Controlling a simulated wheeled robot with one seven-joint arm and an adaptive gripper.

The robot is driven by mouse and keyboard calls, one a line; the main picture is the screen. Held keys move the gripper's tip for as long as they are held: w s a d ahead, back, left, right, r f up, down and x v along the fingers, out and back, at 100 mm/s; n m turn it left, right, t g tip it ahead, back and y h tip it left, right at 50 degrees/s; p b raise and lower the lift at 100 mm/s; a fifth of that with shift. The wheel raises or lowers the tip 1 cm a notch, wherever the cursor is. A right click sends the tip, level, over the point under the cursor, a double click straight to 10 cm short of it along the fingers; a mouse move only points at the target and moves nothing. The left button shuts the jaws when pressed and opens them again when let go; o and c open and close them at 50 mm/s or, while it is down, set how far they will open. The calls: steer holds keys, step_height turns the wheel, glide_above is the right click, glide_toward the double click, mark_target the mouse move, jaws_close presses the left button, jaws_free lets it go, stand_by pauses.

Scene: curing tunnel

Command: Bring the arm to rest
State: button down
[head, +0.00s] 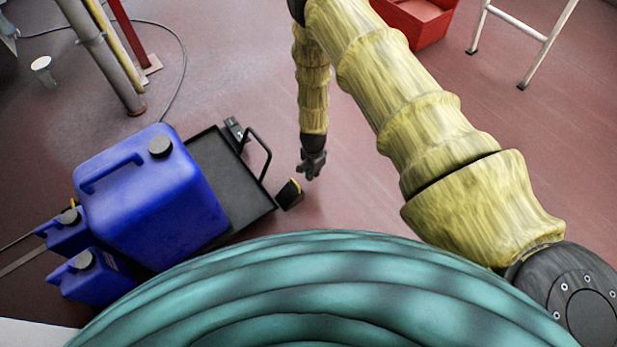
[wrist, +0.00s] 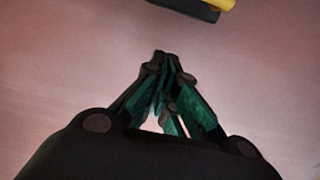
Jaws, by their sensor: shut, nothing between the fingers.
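My arm, in a yellow ribbed sleeve, comes from the lower right of the head view, bends at the top and hangs down. My gripper (head: 311,172) is at its end, low over the red-brown floor and to the right of the black cart. In the wrist view my gripper (wrist: 168,62) has its fingertips together with nothing between them. Pinkish floor shows around it.
A black cart (head: 217,160) carries a big blue canister (head: 150,195), with two smaller ones beside it. A black and yellow block (head: 289,194) lies near my gripper and shows in the wrist view. A red bin (head: 418,22) stands at the top.

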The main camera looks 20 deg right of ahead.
step_height(320, 180, up, 7)
steer(key=p, duration=0.2)
steer(key=shift+r, duration=0.15)
steer(key=shift+d, duration=0.1)
steer(key=s+d+n+h, duration=0.1)
steer(key=s+d+n, duration=0.25)
steer(key=s, duration=0.95)
steer(key=s+a+r+n+y+p, duration=0.1)
steer(key=s+r+n, duration=0.35)
steer(key=s, duration=0.75)
steer(key=s+a+r+n, duration=0.1)
steer(key=s+r+n, duration=0.4)
steer(key=s, duration=0.6)
step_height(320, 180, up, 31)
steer(key=p, duration=3.3)
steer(key=shift+s+d+r+n, duration=0.15)
steer(key=shift+r+n, duration=0.05)
steer(key=shift+n, duration=0.2)
